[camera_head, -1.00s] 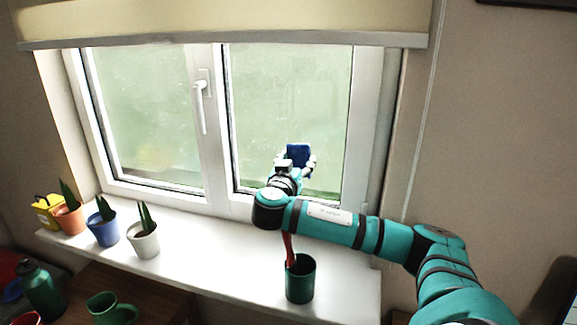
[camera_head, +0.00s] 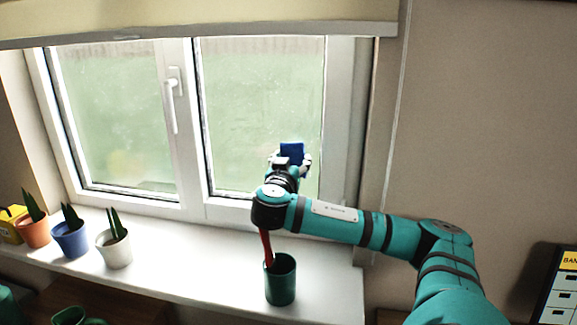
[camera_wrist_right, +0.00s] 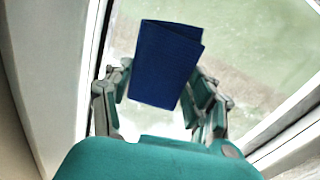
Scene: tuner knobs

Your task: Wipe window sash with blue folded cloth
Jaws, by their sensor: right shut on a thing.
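The blue folded cloth (camera_wrist_right: 165,65) is held between the fingers of my right gripper (camera_wrist_right: 165,95), which is shut on it. In the head view the cloth (camera_head: 291,152) stands up above my right gripper (camera_head: 290,163), in front of the lower part of the right window sash (camera_head: 337,120). The sash frame also shows along the left of the wrist view (camera_wrist_right: 97,60). I cannot tell whether the cloth touches the glass. My left gripper is not in view.
The white sill (camera_head: 190,268) holds an orange pot (camera_head: 35,232), a blue pot (camera_head: 71,240), a white pot (camera_head: 115,252) and a dark green cup (camera_head: 281,283) with a red handle in it. A window handle (camera_head: 171,100) sticks out between the sashes. A blind (camera_head: 200,20) hangs above.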

